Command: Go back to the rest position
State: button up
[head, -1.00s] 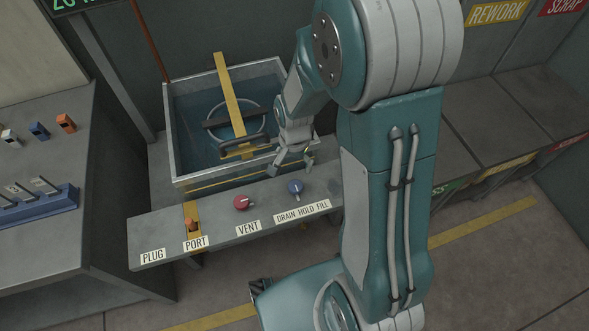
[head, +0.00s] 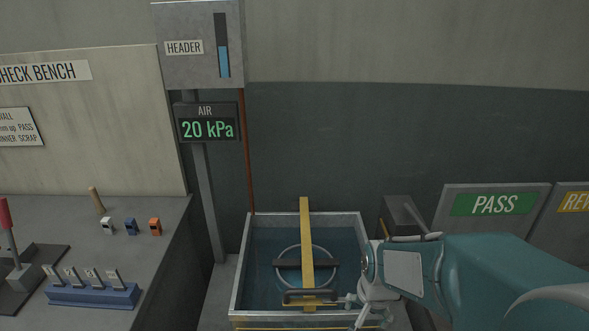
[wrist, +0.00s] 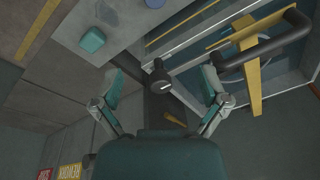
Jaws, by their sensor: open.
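My gripper shows in the head view (head: 360,312) at the front right corner of the water tank (head: 240,270), partly cut off by the bottom edge. In the wrist view my gripper (wrist: 163,82) has its two fingers spread wide, with nothing held between them. A dark round-ended part (wrist: 161,77) shows between the fingers, apart from both; how far beyond them it lies I cannot tell. A yellow bar (head: 305,235) with a dark handle (head: 308,296) lies across the tank, left of my gripper. The handle (wrist: 265,45) is at upper right in the wrist view.
A bench (head: 150,215) with small coloured blocks and a blue lever rack (head: 93,296) stands at left. The air display (head: 207,129) reads 20 kPa. A grey box (head: 404,216) and the PASS panel (head: 494,204) are right of the tank. Open wall is above.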

jog(key=s+r+n+t, duration=0.4)
jog(key=s+r+n, duration=0.2)
jog(key=s+r, duration=0.6)
notch_tip(320, 180, up, 3)
jog(key=shift+s+f, duration=0.1)
jog(key=shift+s, duration=0.15)
